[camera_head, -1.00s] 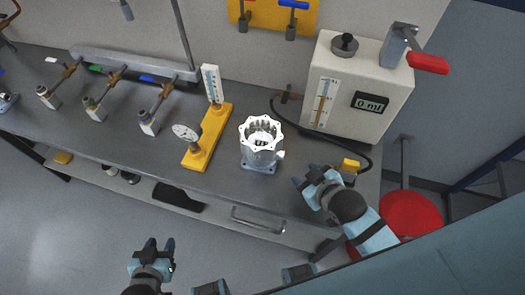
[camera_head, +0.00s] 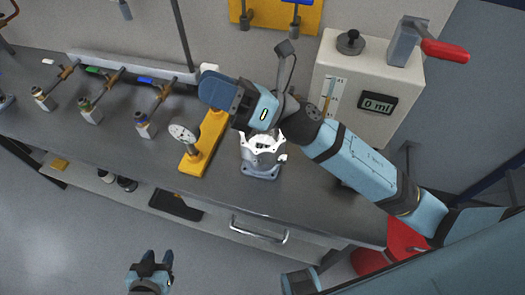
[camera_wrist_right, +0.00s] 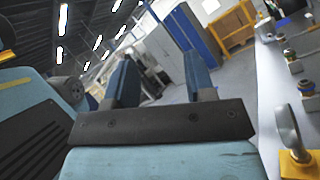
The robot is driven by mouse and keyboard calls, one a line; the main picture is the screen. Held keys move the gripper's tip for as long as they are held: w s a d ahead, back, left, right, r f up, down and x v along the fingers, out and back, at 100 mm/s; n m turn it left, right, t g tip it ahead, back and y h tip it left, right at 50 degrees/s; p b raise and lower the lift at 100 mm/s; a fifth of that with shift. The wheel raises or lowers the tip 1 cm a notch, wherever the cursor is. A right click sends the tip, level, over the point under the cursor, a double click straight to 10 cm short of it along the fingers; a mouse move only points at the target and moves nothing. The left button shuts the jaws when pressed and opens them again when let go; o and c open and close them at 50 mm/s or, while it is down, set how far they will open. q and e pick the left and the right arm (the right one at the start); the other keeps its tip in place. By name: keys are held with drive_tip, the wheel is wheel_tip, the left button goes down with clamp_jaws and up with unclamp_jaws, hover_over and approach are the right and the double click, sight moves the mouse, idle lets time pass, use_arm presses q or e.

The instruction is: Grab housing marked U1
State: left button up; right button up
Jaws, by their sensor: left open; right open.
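A machined metal housing (camera_head: 261,170) with a pale scalloped rim stands upright on the grey bench. No U1 marking can be read on it. My right arm reaches in from the right, and its hand hides the back of the housing's rim. My right gripper (camera_head: 214,91) is above and to the left of the housing, pointing left. In the right wrist view its two blue fingers (camera_wrist_right: 161,82) are apart with nothing between them. My left gripper (camera_head: 157,262) is open and empty at the bottom, in front of the bench and far from the housing.
A yellow stand with a dial gauge (camera_head: 183,133) is left of the housing; the gauge (camera_wrist_right: 290,130) also shows in the right wrist view. A beige dispenser (camera_head: 379,116) reading 0 ml stands behind right. Several clamp fixtures (camera_head: 90,113) line the left. A red bin (camera_head: 399,245) is at right.

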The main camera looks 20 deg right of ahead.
drive_tip(key=s+a+f+n+g, duration=0.1)
drive_tip(key=s+a+n+g, duration=0.2)
drive_tip(key=n+g, duration=0.6)
drive_tip(key=n+g+h+b, duration=0.1)
drive_tip(key=n+g+h, duration=0.1)
drive_tip(key=n+h, duration=1.4)
hover_over(264, 150)
drive_tip(key=s+a, duration=0.2)
drive_tip(key=a, duration=0.2)
wheel_tip(264, 150, down, 11)
drive_tip(key=w+d+n+t+h, duration=0.3)
drive_tip(key=w+d+h, duration=0.3)
drive_tip(key=d, duration=0.4)
wheel_tip(264, 150, down, 8)
drive_tip(key=shift+s+a+f, duration=0.15)
drive_tip(key=shift+w+f+p, duration=0.15)
drive_tip(key=shift+f+p, duration=0.25)
drive_tip(key=shift+f, duration=1)
drive_tip(key=shift+w+f+p, duration=0.15)
drive_tip(key=shift+f+p, duration=0.25)
drive_tip(key=shift+f, duration=1)
clamp_jaws()
drive_tip(key=shift+r, duration=0.1)
